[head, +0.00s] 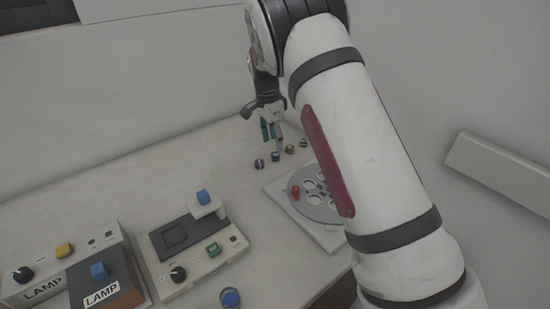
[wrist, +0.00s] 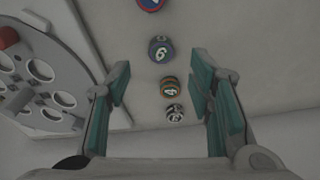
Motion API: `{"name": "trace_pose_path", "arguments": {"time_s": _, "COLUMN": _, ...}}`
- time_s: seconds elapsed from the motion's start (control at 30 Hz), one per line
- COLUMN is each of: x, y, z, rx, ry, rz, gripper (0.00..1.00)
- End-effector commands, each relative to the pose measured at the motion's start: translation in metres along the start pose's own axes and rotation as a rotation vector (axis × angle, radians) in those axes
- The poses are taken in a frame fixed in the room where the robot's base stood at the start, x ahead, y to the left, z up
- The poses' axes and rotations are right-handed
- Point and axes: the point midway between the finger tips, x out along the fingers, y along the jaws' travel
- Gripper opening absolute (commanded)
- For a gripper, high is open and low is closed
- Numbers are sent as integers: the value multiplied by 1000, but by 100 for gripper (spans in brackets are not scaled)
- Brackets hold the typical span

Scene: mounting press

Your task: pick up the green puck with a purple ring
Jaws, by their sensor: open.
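Several small numbered pucks lie in a row on the table below my gripper. A dark green puck (head: 275,156), second from the left in the head view, best fits the task. In the wrist view it seems to be the bluish-green puck marked 6 (wrist: 160,49), second from the top. Its ring looks purplish-blue but is too small to be sure. My gripper (head: 272,136) hangs above the row, open and empty. In the wrist view its teal-padded fingers (wrist: 160,82) stand wide apart on either side of the row, with the puck a little beyond their tips.
Other pucks flank it: a red-and-blue one (wrist: 150,4), an orange-and-green one (wrist: 170,86) and a black-and-white one (wrist: 174,113). A round plate with holes (head: 312,207) sits close by, bearing a red knob (head: 295,192). Control boxes (head: 195,243) stand at the front left.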

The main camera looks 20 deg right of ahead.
Motion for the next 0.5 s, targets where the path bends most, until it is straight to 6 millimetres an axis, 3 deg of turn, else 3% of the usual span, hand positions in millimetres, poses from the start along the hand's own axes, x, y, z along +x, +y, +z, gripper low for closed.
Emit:
{"name": "trace_pose_path", "arguments": {"time_s": 0.33, "x": 44, "y": -1, "z": 3, "rx": 1, "ry": -1, "rz": 3, "gripper": 48}}
{"name": "trace_pose_path", "arguments": {"time_s": 0.5, "x": 50, "y": -2, "z": 3, "rx": 1, "ry": -1, "rz": 0, "gripper": 48}}
